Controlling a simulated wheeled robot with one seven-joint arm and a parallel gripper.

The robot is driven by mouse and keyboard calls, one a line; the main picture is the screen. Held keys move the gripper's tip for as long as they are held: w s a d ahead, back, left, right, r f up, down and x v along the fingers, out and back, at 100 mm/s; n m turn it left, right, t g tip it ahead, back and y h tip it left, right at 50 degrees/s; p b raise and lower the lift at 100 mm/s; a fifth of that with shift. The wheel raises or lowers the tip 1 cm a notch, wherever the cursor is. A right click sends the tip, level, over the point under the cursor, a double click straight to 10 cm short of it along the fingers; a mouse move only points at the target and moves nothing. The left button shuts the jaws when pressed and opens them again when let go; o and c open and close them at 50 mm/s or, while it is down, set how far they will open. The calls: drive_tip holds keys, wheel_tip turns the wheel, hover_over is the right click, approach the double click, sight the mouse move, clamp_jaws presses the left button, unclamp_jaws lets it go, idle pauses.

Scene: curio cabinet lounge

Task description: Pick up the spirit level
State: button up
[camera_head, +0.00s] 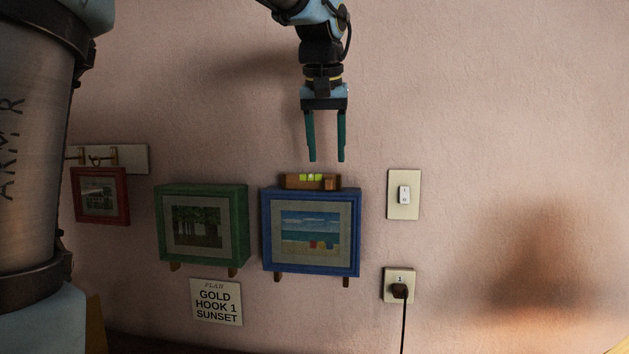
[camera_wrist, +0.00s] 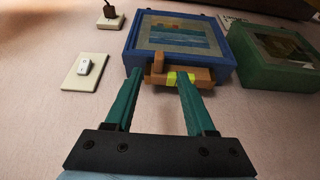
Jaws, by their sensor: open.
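The spirit level (camera_head: 297,181) is a small brown wooden bar with a bright yellow-green vial. It rests on the top edge of the blue-framed beach picture (camera_head: 266,232). My gripper (camera_head: 325,158) points down above the level, open and empty, with a gap between its green fingertips and the level. In the wrist view the level (camera_wrist: 202,75) lies just beyond the fingertips, and the gripper (camera_wrist: 159,82) shows its two fingers apart. One fingertip partly overlaps the level there. The blue frame also shows in the wrist view (camera_wrist: 133,56).
A green-framed picture (camera_head: 243,225) hangs close left of the blue one, and a red-framed picture (camera_head: 127,196) hangs farther left below a hook rail (camera_head: 135,158). A sign (camera_head: 216,302) is below. A light switch (camera_head: 404,211) and a plugged outlet (camera_head: 389,275) are at right.

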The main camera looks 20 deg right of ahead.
sight(329, 179)
drive_tip(key=shift+p+x, duration=0.9)
drive_tip(key=shift+x, duration=2.4)
drive_tip(key=shift+w+d, duration=0.1)
drive_tip(key=shift+d, duration=0.05)
clamp_jaws()
